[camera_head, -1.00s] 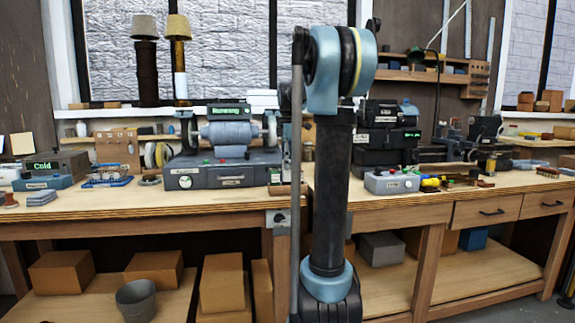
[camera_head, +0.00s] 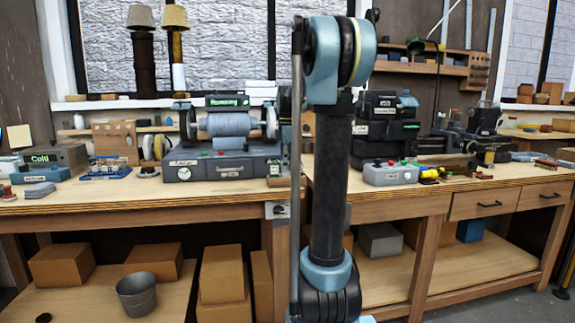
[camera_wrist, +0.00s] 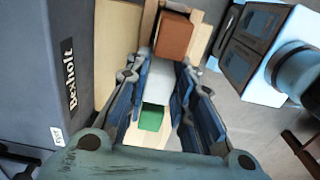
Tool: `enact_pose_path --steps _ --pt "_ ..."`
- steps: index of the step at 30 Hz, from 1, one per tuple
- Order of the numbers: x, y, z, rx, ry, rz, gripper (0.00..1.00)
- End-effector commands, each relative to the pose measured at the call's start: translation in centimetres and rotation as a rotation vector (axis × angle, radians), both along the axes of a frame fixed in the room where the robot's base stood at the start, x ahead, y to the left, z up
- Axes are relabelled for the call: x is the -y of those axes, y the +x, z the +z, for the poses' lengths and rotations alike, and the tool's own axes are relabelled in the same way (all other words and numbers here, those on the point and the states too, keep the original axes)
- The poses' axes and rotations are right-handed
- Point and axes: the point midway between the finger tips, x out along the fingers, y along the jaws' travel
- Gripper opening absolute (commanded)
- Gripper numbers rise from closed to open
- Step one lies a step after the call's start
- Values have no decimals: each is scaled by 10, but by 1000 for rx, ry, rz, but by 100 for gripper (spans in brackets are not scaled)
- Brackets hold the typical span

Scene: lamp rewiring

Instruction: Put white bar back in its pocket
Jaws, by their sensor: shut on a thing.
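My gripper (camera_wrist: 157,76) shows in the wrist view, its blue-padded fingers on either side of a white bar (camera_wrist: 157,89). It is shut on that bar. A brown block (camera_wrist: 173,36) sits beyond the bar and a green block (camera_wrist: 151,117) on its near side, in line with it. A pale wooden holder (camera_wrist: 203,38) surrounds the brown block. I cannot tell whether the white bar is inside a pocket or above it, as the fingers hide its sides. In the head view my arm hides the gripper and the bar.
In the wrist view a dark housing marked Bexholt (camera_wrist: 45,80) stands close on the left. In the head view, a grinder-like machine (camera_head: 228,125) and a grey control box (camera_head: 390,174) stand on the wooden bench (camera_head: 110,203).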

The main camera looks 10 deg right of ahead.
Motion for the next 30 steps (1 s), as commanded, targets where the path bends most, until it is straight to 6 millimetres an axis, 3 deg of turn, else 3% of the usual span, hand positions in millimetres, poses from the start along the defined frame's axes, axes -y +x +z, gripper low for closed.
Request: enact_pose_path --steps 17,18,20,30 --pt "0 0 -4 0 0 0 0" --pt "0 0 -4 0 0 0 30" --pt "0 0 -4 0 0 0 43" --pt "1 0 -4 0 0 -1 46"
